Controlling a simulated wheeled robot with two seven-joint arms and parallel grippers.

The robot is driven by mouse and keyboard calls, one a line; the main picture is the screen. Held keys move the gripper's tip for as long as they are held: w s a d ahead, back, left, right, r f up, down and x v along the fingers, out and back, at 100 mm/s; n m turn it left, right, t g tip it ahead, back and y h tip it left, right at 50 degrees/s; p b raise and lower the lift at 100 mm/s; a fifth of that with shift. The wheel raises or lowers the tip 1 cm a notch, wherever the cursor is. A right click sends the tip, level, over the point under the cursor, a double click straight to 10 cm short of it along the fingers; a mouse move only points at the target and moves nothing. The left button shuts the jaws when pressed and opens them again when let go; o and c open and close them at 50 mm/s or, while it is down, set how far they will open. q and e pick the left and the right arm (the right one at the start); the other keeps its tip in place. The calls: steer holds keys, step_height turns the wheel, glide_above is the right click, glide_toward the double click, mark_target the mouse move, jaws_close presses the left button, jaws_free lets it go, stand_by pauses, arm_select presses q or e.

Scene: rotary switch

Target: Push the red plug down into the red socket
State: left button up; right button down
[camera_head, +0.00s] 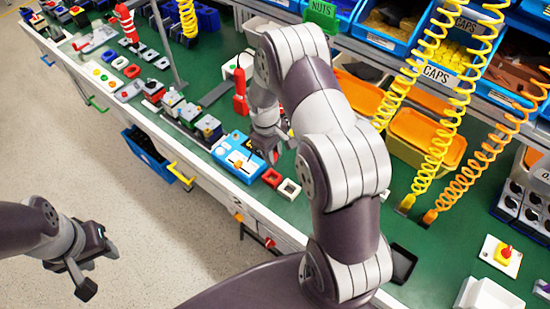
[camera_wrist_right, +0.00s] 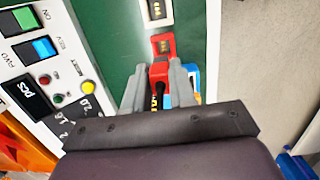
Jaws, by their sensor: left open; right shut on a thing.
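The red socket (camera_head: 271,178) is a small block near the front edge of the green bench, and it also shows in the wrist view (camera_wrist_right: 163,43), just beyond my fingertips. My right gripper (camera_wrist_right: 158,84) is shut on the red plug (camera_wrist_right: 158,72), whose dark lower part shows between the fingers. In the head view my right gripper (camera_head: 273,148) is just behind the socket, beside the blue box. I cannot tell the height of the plug over the bench. My left gripper (camera_head: 88,269) is open and empty over the floor, away from the bench.
A white socket (camera_head: 289,189) stands beside the red one. The blue box (camera_head: 238,156) with an orange part is to the left. A white control panel with buttons (camera_wrist_right: 45,60) lies on the wrist view's left. Yellow coiled hoses (camera_head: 455,90) hang at right.

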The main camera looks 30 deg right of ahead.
steer(key=shift+s, duration=0.15)
steer(key=shift+w+f, duration=0.15)
steer(key=shift+w, duration=0.05)
step_height(320, 180, down, 5)
steer(key=b, duration=0.3)
steer(key=shift+f, duration=0.3)
steer(key=shift+s, duration=0.1)
stand_by(1.4)
steer(key=shift+f+b, duration=0.85)
steer(key=shift+f, duration=0.75)
